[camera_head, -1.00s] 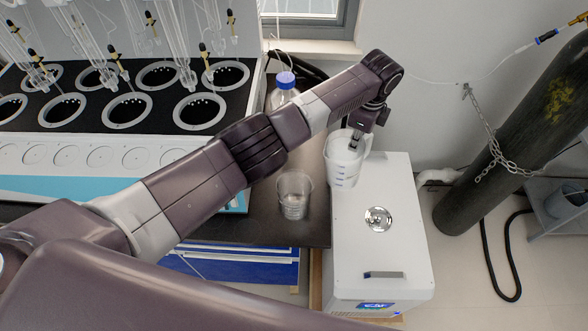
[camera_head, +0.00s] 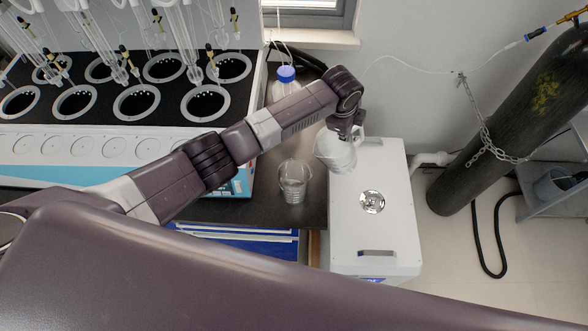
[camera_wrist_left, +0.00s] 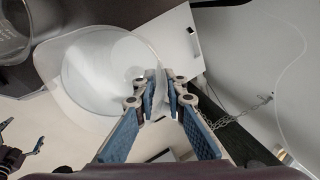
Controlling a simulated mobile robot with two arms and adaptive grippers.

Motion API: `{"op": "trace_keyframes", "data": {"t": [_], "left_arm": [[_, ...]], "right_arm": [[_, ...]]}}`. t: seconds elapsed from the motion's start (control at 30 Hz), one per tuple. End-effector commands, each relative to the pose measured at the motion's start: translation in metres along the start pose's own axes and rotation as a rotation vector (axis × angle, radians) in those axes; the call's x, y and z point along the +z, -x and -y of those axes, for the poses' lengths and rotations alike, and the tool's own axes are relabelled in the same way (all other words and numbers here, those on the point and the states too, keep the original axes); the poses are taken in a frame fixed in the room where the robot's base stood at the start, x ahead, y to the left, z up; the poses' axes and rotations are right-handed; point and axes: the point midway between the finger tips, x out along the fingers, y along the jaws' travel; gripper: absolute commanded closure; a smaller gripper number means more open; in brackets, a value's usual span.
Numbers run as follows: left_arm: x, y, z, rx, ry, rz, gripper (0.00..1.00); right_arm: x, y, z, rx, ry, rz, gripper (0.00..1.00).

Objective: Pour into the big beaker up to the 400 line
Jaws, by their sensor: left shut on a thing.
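The left gripper (camera_head: 350,137) is shut on the handle of a large clear jug (camera_head: 333,150). It holds the jug above the gap between the bench and the white box, its mouth leaning a little left. In the left wrist view the blue-padded fingers (camera_wrist_left: 160,92) pinch the handle, and the jug (camera_wrist_left: 90,80) fills the upper left. Its liquid level cannot be made out. A clear glass beaker (camera_head: 294,190) stands upright on the dark bench, left of and apart from the jug. Part of it shows in the wrist view (camera_wrist_left: 12,38). My right gripper (camera_wrist_left: 24,140) appears small and open at the wrist view's lower left.
The multi distiller (camera_head: 110,150) fills the left of the bench. A blue-capped bottle (camera_head: 286,80) stands behind my left arm. The white box (camera_head: 375,235) is right of the bench (camera_head: 250,210). A chained dark gas cylinder (camera_head: 500,140) leans farther right.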

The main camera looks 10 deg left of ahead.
Motion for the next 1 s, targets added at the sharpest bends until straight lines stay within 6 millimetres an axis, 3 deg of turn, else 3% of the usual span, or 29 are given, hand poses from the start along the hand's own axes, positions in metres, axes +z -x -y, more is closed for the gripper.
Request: {"op": "trace_keyframes", "data": {"t": [1.0], "left_arm": [[0.0058,0.0108,-0.0035,-0.102,0.012,-0.066,1.00]], "right_arm": [[-0.0011,0.0109,0.0009,-0.001,0.000,0.000,0.00]]}}
